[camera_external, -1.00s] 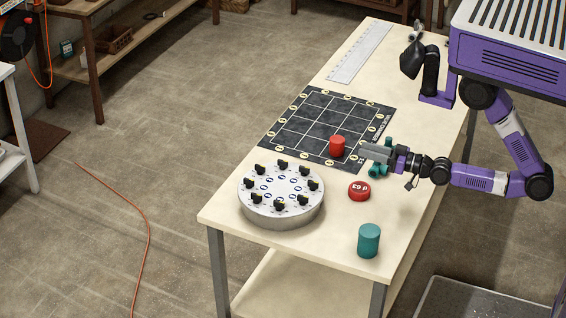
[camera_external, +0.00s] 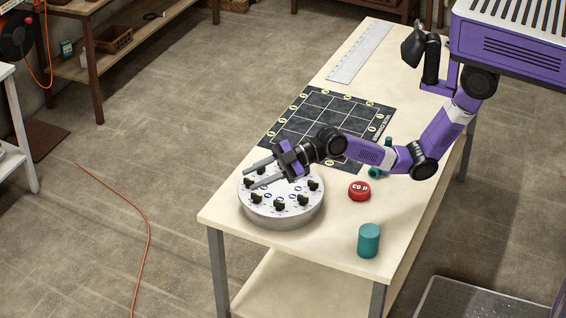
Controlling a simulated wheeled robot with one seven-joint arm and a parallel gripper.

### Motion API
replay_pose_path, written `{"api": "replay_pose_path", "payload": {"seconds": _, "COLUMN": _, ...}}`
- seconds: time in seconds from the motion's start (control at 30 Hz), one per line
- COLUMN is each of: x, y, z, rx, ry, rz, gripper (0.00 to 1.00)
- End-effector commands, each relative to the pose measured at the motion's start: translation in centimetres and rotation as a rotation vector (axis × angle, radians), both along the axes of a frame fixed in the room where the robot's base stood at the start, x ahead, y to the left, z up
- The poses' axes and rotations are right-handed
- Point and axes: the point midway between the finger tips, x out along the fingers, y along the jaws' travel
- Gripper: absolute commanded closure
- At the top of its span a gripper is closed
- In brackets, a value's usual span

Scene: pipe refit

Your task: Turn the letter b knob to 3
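A round grey-white panel (camera_external: 283,222) stands near the table's left front corner, with a ring of black knobs around its top. Letters and numbers on it are too small to read, so I cannot tell which knob is b or where it points. My gripper (camera_external: 251,177) is over the far left part of the panel. Its two grey fingers are apart, pointing left, with nothing seen between them. The left knob (camera_external: 249,183) is close by the fingertips; I cannot tell whether they touch it. My gripper and wrist hide the knobs on the panel's far side.
A red disc (camera_external: 359,191), a teal cylinder (camera_external: 368,240) and a small teal part (camera_external: 376,172) are to the panel's right. A black grid mat (camera_external: 290,125) and a ruler (camera_external: 358,52) lie farther back on the table (camera_external: 330,255).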

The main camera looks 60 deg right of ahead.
Motion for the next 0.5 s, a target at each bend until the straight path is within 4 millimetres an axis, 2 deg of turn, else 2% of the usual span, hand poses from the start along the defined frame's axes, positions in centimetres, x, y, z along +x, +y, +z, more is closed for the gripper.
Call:
{"api": "replay_pose_path", "payload": {"seconds": 0.03, "x": 0.6, "y": 1.3, "z": 0.7, "rx": -0.087, "ry": -0.035, "rz": 0.05, "gripper": 0.67}}
{"api": "replay_pose_path", "payload": {"seconds": 0.1, "x": 0.9, "y": 2.7, "z": 0.6, "rx": -0.22, "ry": -0.077, "rz": 0.121, "gripper": 0.67}}
{"api": "replay_pose_path", "payload": {"seconds": 0.27, "x": 1.7, "y": 4.1, "z": -0.2, "rx": -0.55, "ry": -0.175, "rz": 0.295, "gripper": 0.67}}
{"api": "replay_pose_path", "payload": {"seconds": 0.37, "x": 2.2, "y": 3.5, "z": -1.0, "rx": -0.766, "ry": -0.226, "rz": 0.412, "gripper": 0.67}}
{"api": "replay_pose_path", "payload": {"seconds": 0.5, "x": 2.7, "y": 1.1, "z": -2.3, "rx": -1.053, "ry": -0.268, "rz": 0.592, "gripper": 0.67}}
